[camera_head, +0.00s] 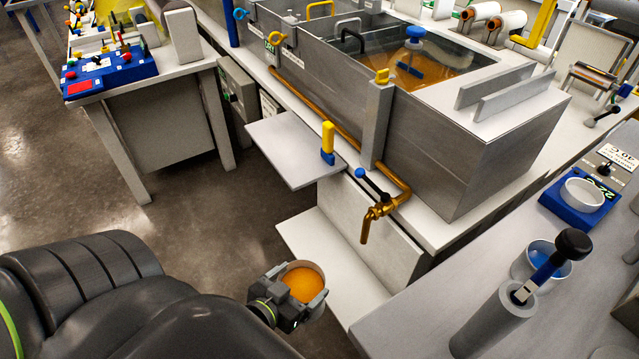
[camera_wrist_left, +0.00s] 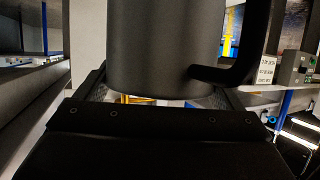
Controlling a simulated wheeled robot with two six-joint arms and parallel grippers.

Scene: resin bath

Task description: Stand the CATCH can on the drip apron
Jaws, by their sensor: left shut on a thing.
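My left gripper (camera_head: 292,303) is shut on the CATCH can (camera_head: 303,283), which holds orange liquid and is seen from above. In the left wrist view the can (camera_wrist_left: 160,50) is a dark grey cylinder with a handle at the right, upright between the fingers. A low white ledge (camera_head: 325,258) lies beneath the brass tap (camera_head: 372,215). A higher pale plate (camera_head: 290,150) juts from the bench to its upper left. I cannot tell for sure which is the drip apron. The can is in front of the low ledge, apart from the tap. My right gripper is out of view.
The grey tank (camera_head: 440,130) holds orange resin behind the tap. A yellow and blue handle (camera_head: 327,143) stands at the higher plate's edge. A grey counter (camera_head: 430,315) borders the right, with a grey cylinder (camera_head: 490,325) and a blue scale (camera_head: 580,205).

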